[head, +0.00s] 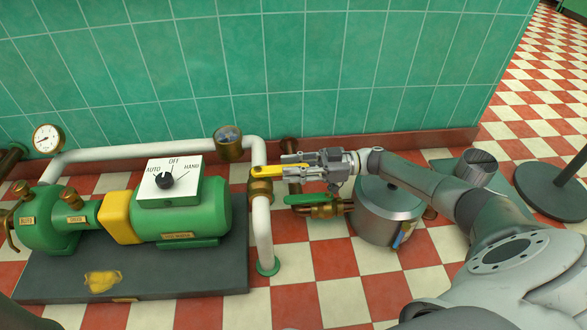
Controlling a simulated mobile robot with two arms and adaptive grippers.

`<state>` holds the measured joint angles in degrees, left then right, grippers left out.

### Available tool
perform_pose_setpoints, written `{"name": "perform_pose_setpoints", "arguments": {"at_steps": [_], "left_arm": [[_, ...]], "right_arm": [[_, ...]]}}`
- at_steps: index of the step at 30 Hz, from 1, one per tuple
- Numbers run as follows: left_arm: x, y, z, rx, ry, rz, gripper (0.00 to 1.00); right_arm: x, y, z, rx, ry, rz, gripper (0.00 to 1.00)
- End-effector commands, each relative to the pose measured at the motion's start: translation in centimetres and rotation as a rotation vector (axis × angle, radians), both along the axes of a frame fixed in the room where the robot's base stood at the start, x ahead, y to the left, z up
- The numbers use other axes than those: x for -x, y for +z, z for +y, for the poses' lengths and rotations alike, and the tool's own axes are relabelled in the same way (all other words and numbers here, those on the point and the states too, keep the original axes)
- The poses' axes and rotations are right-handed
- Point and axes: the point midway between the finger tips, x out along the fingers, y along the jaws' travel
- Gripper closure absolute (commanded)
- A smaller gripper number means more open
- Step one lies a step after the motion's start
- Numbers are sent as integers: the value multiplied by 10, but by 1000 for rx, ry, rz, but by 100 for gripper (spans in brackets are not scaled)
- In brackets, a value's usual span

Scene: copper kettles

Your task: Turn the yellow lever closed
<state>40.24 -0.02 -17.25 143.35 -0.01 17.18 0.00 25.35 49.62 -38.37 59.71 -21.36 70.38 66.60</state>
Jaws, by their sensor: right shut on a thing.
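The yellow lever (262,172) sits on a brass valve (260,187) on the white vertical pipe, right of the green pump. It points to the right, across the pipe's line. My right gripper (290,171) comes in from the right and is shut on the lever's right end. The fingers hide that end of the lever. My left gripper is not in view.
A green-handled valve (308,199) lies just below the right gripper, beside a steel pot (388,212). The pump with its selector box (172,183) stands on a dark plate (150,283) at left. A green tiled wall (250,70) stands close behind.

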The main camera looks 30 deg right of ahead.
Motion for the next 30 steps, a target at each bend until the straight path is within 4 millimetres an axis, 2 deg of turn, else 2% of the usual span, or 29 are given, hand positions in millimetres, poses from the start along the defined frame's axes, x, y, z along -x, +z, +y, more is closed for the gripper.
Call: {"name": "perform_pose_setpoints", "arguments": {"at_steps": [6, 7, 12, 23, 26, 30], "left_arm": [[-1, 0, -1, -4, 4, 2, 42], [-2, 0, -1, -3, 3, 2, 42], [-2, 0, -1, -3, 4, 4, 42], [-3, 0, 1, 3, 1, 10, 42], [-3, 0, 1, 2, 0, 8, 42], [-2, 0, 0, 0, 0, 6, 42]], "right_arm": [[-2, 1, 0, 1, -7, -2, 100], [-2, 1, 0, 2, -7, -1, 73], [-2, 0, 0, 2, -6, -1, 54], [1, 0, -4, 2, -4, 0, 54], [5, -1, -16, 4, -6, 1, 54], [17, -1, -42, 5, -7, 3, 54]]}}
